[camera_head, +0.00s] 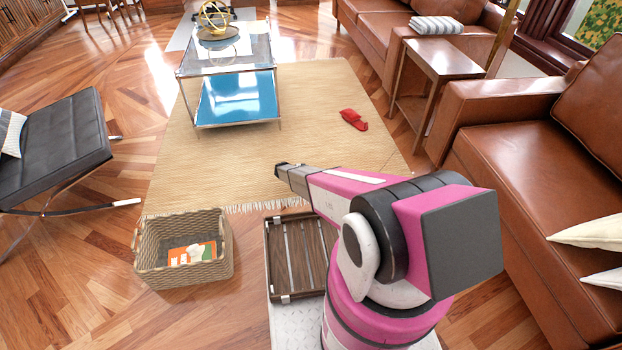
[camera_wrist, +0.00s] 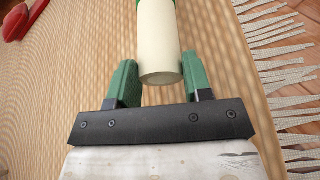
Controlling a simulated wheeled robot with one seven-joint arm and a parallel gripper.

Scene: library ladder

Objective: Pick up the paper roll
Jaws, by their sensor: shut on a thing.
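The paper roll (camera_wrist: 159,40) is a cream cylinder with a bit of green at its upper edge in the wrist view. It lies between the two green fingers of my gripper (camera_wrist: 160,74), which is shut on it. The near round end of the roll faces the wrist camera, and its far end is cut off by the top of the picture. In the head view my gripper (camera_head: 281,171) is over the near edge of the woven rug, and the roll is hidden behind it. I cannot tell how high the roll is above the rug.
The fringed rug (camera_head: 310,95) carries a glass coffee table (camera_head: 228,60) and red slippers (camera_head: 353,119). A wicker basket (camera_head: 150,270) with an orange-white item stands front left. A black chair (camera_head: 65,140) is left; brown leather sofas (camera_head: 510,160) and a side table (camera_head: 440,60) are right.

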